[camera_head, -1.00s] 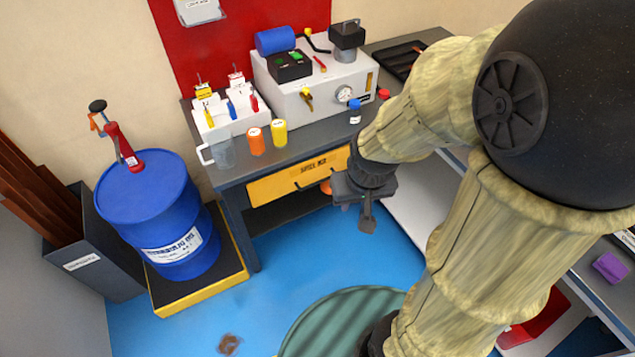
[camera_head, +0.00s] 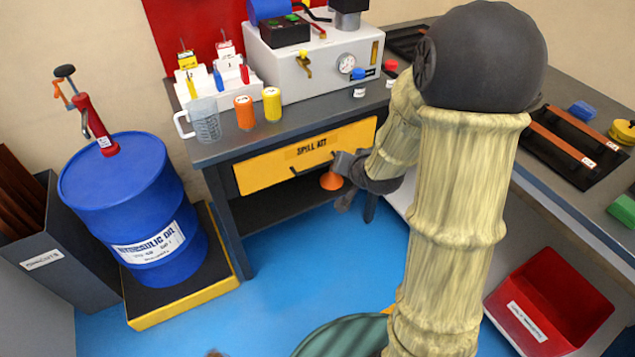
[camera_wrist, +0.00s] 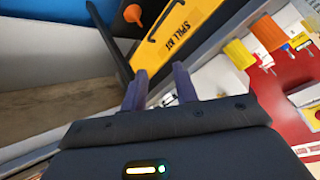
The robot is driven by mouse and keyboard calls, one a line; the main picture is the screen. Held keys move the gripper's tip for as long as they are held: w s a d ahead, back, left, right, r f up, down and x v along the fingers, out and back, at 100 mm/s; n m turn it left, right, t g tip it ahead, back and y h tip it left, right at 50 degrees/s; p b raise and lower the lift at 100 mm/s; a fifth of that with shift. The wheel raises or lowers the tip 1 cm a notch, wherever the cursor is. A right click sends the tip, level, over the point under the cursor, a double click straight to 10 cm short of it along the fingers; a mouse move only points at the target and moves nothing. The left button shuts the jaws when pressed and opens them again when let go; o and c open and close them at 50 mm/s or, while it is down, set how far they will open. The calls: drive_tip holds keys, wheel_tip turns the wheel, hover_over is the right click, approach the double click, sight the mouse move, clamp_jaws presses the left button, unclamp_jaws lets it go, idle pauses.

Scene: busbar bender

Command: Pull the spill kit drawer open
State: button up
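The spill kit drawer (camera_head: 262,176) has a yellow front with a "SPILL KIT" label and sits under the grey bench, looking shut. Its dark bar handle (camera_head: 308,169) runs along the front below the label. My gripper (camera_head: 343,180) is at the right part of the drawer front, close to the handle's right end; my arm partly hides it. In the wrist view the yellow drawer front (camera_wrist: 150,54) lies ahead of the fingers. The two fingers (camera_wrist: 160,78) are apart with nothing seen between them. Whether they touch the drawer cannot be told.
An orange funnel (camera_head: 331,181) hangs just below the drawer, close to my gripper. A blue oil drum (camera_head: 120,190) stands on a yellow-edged platform at left. Bottles and a grey press unit (camera_head: 310,65) stand on the bench.

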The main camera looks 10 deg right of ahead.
sight(318, 166)
drive_tip(key=w+f+m+t+y+b, duration=0.2)
drive_tip(key=f+m+t+b, duration=0.1)
drive_tip(key=f+b, duration=0.5)
drive_tip(key=w+d+f+m+t+y+b, duration=0.1)
drive_tip(key=w+f+m+t+b, duration=0.2)
drive_tip(key=f+b, duration=0.6)
drive_tip(key=w+d+f+m+t+y+b, duration=0.1)
drive_tip(key=w+f+m+t+y+b, duration=0.1)
drive_tip(key=f+b, duration=0.7)
drive_tip(key=shift+w+m+t+y+b, duration=0.25)
drive_tip(key=shift+m+t+b, duration=0.25)
drive_tip(key=shift+t+b, duration=0.45)
drive_tip(key=shift+d, duration=0.1)
drive_tip(key=shift+b+x, duration=3.15)
drive_tip(key=shift+x, duration=5.55)
drive_tip(key=shift+f, duration=0.1)
clamp_jaws()
